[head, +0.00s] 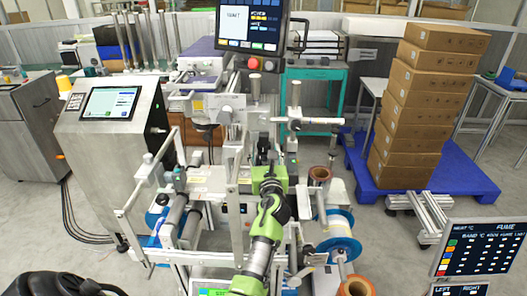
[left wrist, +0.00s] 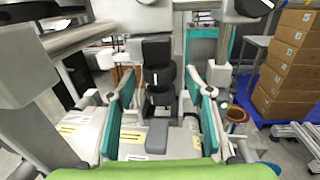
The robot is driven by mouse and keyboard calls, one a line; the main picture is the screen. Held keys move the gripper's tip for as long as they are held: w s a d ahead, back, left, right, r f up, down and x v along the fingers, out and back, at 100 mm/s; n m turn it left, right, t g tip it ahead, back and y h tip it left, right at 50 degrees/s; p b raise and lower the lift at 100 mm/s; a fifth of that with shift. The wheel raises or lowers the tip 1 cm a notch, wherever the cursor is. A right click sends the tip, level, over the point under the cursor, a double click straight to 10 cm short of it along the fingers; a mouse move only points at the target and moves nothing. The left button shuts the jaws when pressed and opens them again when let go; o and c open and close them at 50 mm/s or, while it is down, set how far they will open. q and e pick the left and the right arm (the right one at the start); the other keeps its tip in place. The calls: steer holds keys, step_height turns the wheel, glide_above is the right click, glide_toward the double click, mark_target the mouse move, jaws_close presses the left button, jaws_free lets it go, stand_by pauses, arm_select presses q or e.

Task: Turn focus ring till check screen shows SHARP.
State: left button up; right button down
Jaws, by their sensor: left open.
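My left gripper (head: 270,165) reaches into the middle of the machine in the head view. In the left wrist view it is open (left wrist: 160,84), with its teal pads apart. A black stacked cylindrical part (left wrist: 157,70), which looks like the lens with the focus ring, stands upright between and beyond the fingertips. I cannot tell whether the pads touch it. My gripper mostly hides this part in the head view. A dark screen (head: 262,22) with a white panel hangs above the machine; I cannot read SHARP on it. My right gripper is not in view.
A steel cabinet with a tilted screen (head: 110,103) stands left. Metal bars and posts of the machine (head: 200,178) surround my left gripper closely. Stacked cartons (head: 412,115) stand on a blue pallet (head: 465,182) at right. Another dark screen (head: 480,247) is at lower right.

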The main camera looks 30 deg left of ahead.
arm_select(q)
steer(key=shift+c, duration=0.8)
steer(key=c, duration=0.9)
steer(key=shift+f+n+b, duration=0.1)
steer(key=shift+n+b, duration=0.2)
steer(key=shift+b, duration=0.4)
steer(key=shift+c, duration=0.2)
steer(key=n+g+y+b, duration=0.1)
steer(key=b, duration=0.1)
steer(key=n+g+y+b, duration=0.1)
steer(key=g+b, duration=0.1)
steer(key=n+g+y+b, duration=0.1)
steer(key=g+y+b, duration=0.1)
steer(key=shift+w+d+n+b, duration=0.3)
steer(key=shift+w, duration=0.05)
steer(key=shift+w+n+g+y+b, duration=0.1)
steer(key=shift+n+g+y+b, duration=0.8)
steer(key=shift+g+b, duration=0.45)
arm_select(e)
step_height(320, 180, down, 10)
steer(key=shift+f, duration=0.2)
arm_select(q)
steer(key=shift+g, duration=0.25)
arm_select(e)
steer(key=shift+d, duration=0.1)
arm_select(q)
steer(key=o, duration=1.1)
